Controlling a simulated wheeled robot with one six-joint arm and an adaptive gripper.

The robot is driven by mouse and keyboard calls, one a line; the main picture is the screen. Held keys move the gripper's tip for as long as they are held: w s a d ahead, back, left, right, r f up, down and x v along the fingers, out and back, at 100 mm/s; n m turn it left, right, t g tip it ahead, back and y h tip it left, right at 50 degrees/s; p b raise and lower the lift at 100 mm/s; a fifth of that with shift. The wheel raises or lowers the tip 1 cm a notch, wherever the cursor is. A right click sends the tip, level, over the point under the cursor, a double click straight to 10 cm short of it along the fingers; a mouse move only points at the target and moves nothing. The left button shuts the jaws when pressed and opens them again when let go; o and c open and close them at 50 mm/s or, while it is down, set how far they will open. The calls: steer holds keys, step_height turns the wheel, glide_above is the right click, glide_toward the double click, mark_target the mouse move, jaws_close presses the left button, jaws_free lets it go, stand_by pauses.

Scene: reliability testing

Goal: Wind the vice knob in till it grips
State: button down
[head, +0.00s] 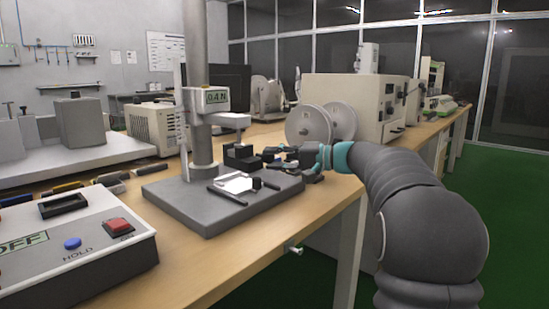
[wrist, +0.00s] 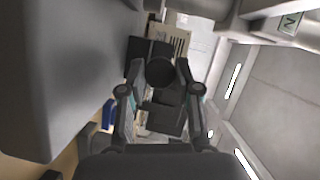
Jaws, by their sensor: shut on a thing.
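The small black vice (head: 240,158) stands on the grey base plate of the test stand, below the stand's head. My gripper (head: 279,156) reaches in from the right, level with the vice's right side. In the wrist view the round dark vice knob (wrist: 160,72) sits between the two fingertips of my gripper (wrist: 161,80), which are shut on it. Dark vice parts show behind the knob. In the head view the fingers mostly hide the knob, and the gap between the vice jaws cannot be made out.
The test stand's base plate (head: 205,208) carries a white sheet (head: 234,185) and black bars. A control box (head: 75,245) with a red button lies at the front left. Two grey discs (head: 308,127) and a large instrument (head: 352,100) stand behind my gripper.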

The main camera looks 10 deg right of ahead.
stand_by(0.4)
steer(key=c, duration=0.8)
jaws_free()
steer(key=shift+d, duration=0.1)
steer(key=v, duration=1.2)
steer(key=shift+f, duration=0.1)
